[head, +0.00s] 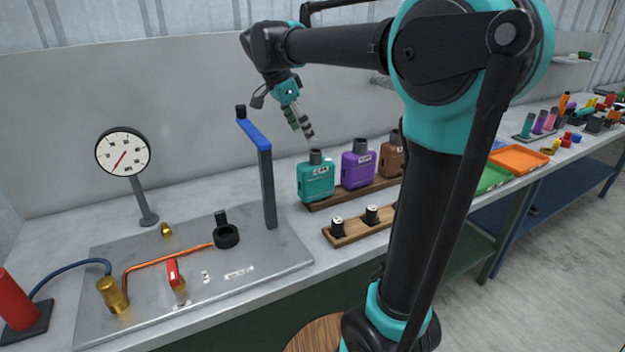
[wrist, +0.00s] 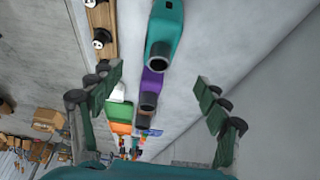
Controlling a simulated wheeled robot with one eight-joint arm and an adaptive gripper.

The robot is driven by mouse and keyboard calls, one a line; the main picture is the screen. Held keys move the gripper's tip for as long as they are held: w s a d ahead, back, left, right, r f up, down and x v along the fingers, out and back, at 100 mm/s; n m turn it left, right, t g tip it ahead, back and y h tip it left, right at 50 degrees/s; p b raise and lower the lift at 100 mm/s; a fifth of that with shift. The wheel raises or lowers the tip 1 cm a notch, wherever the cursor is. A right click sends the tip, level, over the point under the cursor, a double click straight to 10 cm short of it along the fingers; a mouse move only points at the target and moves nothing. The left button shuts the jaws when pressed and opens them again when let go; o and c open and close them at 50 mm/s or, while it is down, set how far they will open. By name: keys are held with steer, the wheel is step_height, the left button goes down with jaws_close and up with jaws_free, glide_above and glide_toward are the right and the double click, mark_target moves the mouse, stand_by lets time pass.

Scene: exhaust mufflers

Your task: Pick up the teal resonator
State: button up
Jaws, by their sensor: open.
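The teal resonator (head: 316,183) is a boxy can with a dark neck on top. It stands upright at the left end of a wooden rack (head: 352,194) on the bench. My gripper (head: 306,127) is just above it in the head view, pointing down and slightly right, apart from it. In the wrist view the gripper (wrist: 159,78) is open, with nothing between its fingers close up. There the teal resonator (wrist: 167,25) shows at the upper middle, its neck toward the camera, beyond the fingertips.
A purple resonator (head: 358,168) and a brown one (head: 391,158) stand right of the teal one. A low wooden block (head: 352,232) with black pegs lies in front. A post with a blue handle (head: 254,134) rises to the left. A gauge (head: 123,152) stands farther left.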

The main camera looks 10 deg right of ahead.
mark_target(312, 159)
steer(key=x, duration=0.9)
steer(key=shift+d+x, duration=0.15)
steer(key=shift+x, duration=1.3)
steer(key=shift+d+x, duration=0.1)
steer(key=shift+x, duration=1.35)
steer(key=shift+r, duration=0.1)
steer(key=c, duration=1.2)
steer(key=shift+o, duration=0.2)
steer(key=shift+r, duration=0.1)
step_height(312, 159, up, 20)
